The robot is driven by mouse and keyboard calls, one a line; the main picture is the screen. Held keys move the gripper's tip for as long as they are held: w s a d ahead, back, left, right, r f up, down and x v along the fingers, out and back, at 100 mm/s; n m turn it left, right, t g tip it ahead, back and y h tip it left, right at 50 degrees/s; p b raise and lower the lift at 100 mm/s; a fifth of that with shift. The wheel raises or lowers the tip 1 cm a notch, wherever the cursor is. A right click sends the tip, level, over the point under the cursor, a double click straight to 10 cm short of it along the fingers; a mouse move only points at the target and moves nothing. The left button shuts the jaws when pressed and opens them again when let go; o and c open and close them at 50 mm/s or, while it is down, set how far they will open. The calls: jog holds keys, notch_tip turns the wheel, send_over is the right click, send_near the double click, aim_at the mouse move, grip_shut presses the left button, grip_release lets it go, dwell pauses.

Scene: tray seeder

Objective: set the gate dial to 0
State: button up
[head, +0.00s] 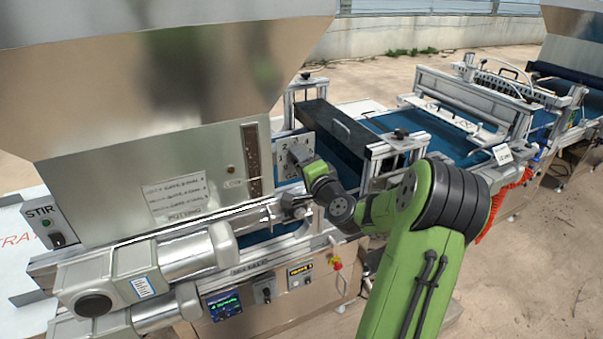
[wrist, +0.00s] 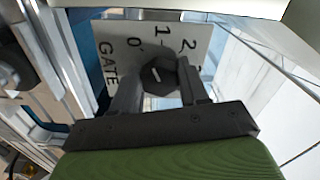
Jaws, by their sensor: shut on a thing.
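The gate dial (wrist: 158,68) is a dark faceted knob with a short white pointer line. It sits on a white plate (wrist: 113,40) marked GATE, with 0, 1 and 2 around the knob and a further mark partly hidden. The pointer line slants across the knob's face; I cannot tell exactly which number it points at. My gripper (wrist: 158,88) has one finger on each side of the knob and is shut on it. In the head view the plate (head: 283,161) is on the machine's side, and my gripper (head: 302,157) covers the dial.
The large metal hopper (head: 150,110) rises left of the plate. A STIR switch box (head: 50,222) stands at far left. Motor housings (head: 150,265) and a small display (head: 223,304) lie below. A blue conveyor (head: 435,135) with metal frames runs off to the right.

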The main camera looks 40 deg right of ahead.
jog(key=shift+n+b, duration=2)
jog(key=shift+b, duration=0.15)
jog(key=o, duration=1.1)
jog(key=shift+c, duration=0.2)
jog(key=b+v, duration=0.3)
jog(key=v, duration=1.2)
jog(key=shift+s+a+b, duration=0.2)
jog(key=shift+s+b, duration=0.1)
jog(key=shift+s, duration=0.05)
